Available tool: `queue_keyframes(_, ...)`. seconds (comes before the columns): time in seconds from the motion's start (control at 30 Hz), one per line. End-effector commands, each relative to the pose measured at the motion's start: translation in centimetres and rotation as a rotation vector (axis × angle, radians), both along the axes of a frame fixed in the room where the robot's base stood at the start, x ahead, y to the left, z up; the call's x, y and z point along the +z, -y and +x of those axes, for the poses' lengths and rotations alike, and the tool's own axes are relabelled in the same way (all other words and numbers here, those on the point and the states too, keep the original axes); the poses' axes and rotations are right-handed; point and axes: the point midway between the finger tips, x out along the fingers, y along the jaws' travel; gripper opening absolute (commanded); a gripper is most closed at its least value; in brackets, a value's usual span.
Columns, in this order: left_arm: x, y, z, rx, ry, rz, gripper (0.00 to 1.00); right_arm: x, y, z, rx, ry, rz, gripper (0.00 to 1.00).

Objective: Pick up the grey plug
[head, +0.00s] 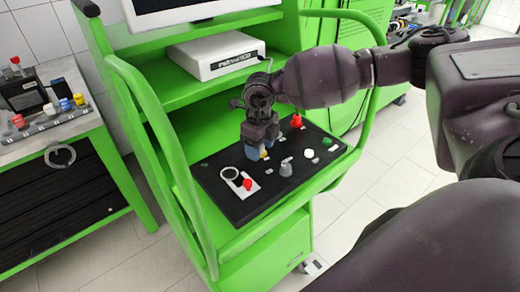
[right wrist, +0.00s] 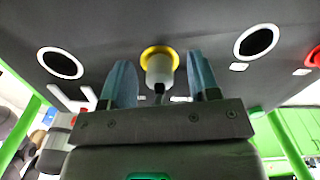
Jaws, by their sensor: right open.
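A pale grey cylindrical plug with a yellow ring at its base (right wrist: 159,70) stands on the dark panel, between the two bluish fingers of my right gripper (right wrist: 160,85) in the right wrist view. The fingers are apart, one on each side, and no contact shows. In the head view my right gripper (head: 263,153) points down low over the black panel (head: 235,207) and hides what is beneath it. A grey knob-like piece (head: 286,168) stands just right of it; I cannot tell whether it is the same plug. My left gripper is not in view.
Near the gripper are a red piece (head: 296,121), a white one (head: 309,154), a green one (head: 327,142) and another red one (head: 248,184). Green rails (head: 176,150) flank the panel. A white box (head: 216,54) sits on the shelf behind. A side table stands left.

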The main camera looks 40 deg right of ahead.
Motion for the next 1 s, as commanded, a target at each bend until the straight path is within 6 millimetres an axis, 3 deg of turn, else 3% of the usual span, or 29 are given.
queue_keyframes(0.17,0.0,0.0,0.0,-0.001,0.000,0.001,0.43,0.0,0.0,0.0,0.000,0.000,0.000,0.56)
queue_keyframes(0.5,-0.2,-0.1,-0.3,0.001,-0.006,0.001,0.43,0.0,0.0,0.0,0.000,0.001,0.000,0.08)
queue_keyframes(0.8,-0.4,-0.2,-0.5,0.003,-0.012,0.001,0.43,0.3,0.0,0.0,0.000,0.001,0.000,0.08)
queue_keyframes(1.0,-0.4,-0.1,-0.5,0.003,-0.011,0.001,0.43,2.7,0.0,0.1,0.000,0.003,0.000,0.08)
